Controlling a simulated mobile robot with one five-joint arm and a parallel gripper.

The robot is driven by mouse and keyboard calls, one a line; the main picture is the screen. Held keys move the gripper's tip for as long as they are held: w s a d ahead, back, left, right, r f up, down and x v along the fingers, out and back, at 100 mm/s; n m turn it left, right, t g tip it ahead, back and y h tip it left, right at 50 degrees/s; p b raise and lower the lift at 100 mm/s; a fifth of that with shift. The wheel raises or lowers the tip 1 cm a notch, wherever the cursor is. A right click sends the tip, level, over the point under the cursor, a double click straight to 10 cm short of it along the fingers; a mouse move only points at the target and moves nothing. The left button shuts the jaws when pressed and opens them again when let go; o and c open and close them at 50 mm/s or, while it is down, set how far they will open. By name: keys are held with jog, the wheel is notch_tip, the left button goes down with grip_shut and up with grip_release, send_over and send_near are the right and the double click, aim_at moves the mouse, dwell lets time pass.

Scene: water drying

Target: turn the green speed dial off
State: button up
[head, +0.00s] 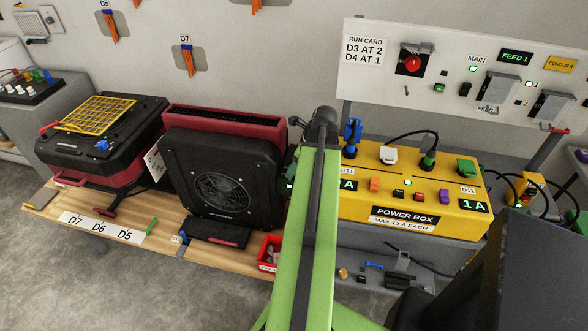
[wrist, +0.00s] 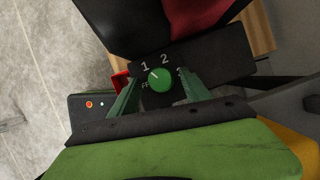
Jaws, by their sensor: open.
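The green speed dial (wrist: 159,79) shows in the wrist view as a round knob on a dark panel (wrist: 215,62). White marks 1, 2 and 3 stand around it, and the OFF lettering at its lower left is partly hidden. A pale pointer line on the dial seems to aim at the upper left, near 1. My gripper (wrist: 159,77) is open, with one green finger to each side of the dial and a visible gap on both sides. I cannot tell how far the fingertips are from the panel. In the head view my arm hides the dial and gripper.
A black fan unit (head: 221,185) stands on the wooden bench (head: 140,240), left of my arm. A small red bin (head: 268,250) is close by. The yellow power box (head: 440,215) with plugs and cables stands to the right, below the white run-card panel (head: 440,60).

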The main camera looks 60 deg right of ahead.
grip_shut()
jog(key=shift+a, duration=0.25)
jog(key=shift+d+n, duration=0.3)
jog(key=shift+d, duration=0.05)
jog(key=n, duration=0.1)
jog(key=n+y, duration=0.1)
jog(key=n, duration=0.1)
jog(key=shift+w+d+n+g+y, duration=0.1)
jog(key=shift+d+n+g+y, duration=0.1)
jog(key=shift+n+g+y, duration=0.1)
jog(key=n+g+y, duration=0.1)
jog(key=n, duration=0.3)
jog(key=shift+n+g+y, duration=0.4)
jog(key=shift+n+g, duration=0.2)
jog(key=shift+n, duration=1.4)
